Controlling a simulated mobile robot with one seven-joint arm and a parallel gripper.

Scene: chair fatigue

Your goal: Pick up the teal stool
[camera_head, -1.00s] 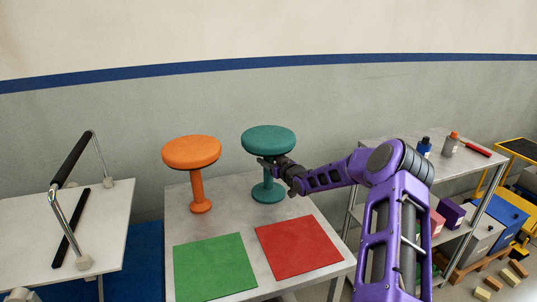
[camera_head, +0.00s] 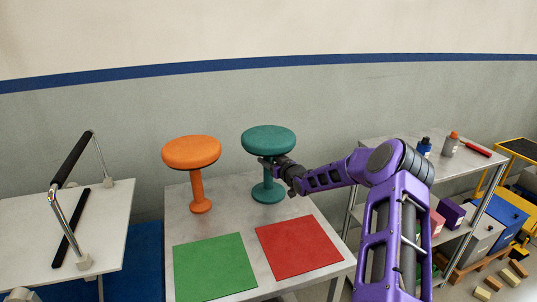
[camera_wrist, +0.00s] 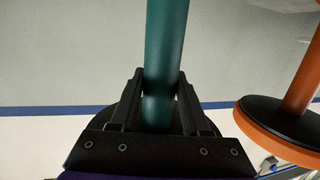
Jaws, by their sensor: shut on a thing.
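The teal stool (camera_head: 268,139) stands upright at the back of the grey table, with its round seat on top and its round foot on the tabletop. My gripper (camera_head: 268,162) reaches it from the right, just under the seat. In the wrist view, the teal stool's post (camera_wrist: 164,60) runs between the two black fingers of my gripper (camera_wrist: 160,100), which are shut on it from both sides. The seat's underside is mostly hidden behind the gripper in the wrist view.
An orange stool (camera_head: 192,152) stands left of the teal one and shows in the wrist view (camera_wrist: 283,135) at the right. A green mat (camera_head: 214,266) and a red mat (camera_head: 298,247) lie at the table's front. A shelf (camera_head: 400,152) with bottles stands to the right.

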